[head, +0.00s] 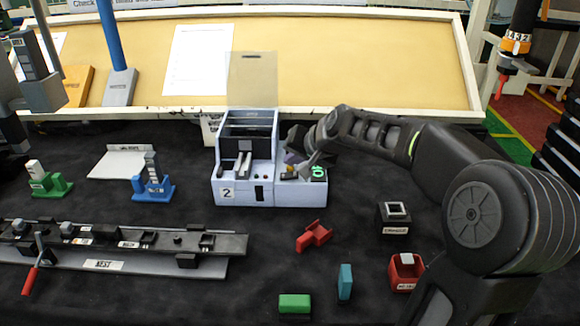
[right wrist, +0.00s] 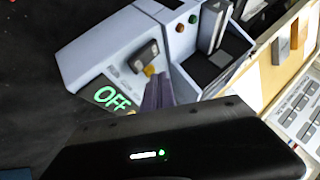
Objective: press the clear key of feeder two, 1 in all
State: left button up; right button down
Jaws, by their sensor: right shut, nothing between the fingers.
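Feeder two (head: 240,192) is a pale blue-grey box marked "2" at the middle of the dark table. Its right part has a lit green display (head: 318,172), which reads "OFF" in the right wrist view (right wrist: 112,97). Beside the display are a yellow key (right wrist: 150,70) and a dark grey raised part (right wrist: 143,52). My right gripper (head: 296,166) is shut and empty, its tips low over this panel; they also show in the right wrist view (right wrist: 158,95), close to the yellow key. I cannot tell whether they touch it. No key's lettering is readable.
A red clip (head: 314,236), a green block (head: 294,304) and a teal block (head: 345,282) lie in front. A black holder (head: 394,218) and a red holder (head: 405,272) stand right. A long rail fixture (head: 120,262) lies left. A tan board (head: 390,70) stands behind.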

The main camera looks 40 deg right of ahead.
dwell(0.5)
jog(key=shift+r+p, duration=0.7)
jog(key=shift+r, duration=0.15)
jog(key=shift+r, duration=0.1)
notch_tip(320, 180, up, 5)
jog(key=p, duration=0.4)
dwell(0.7)
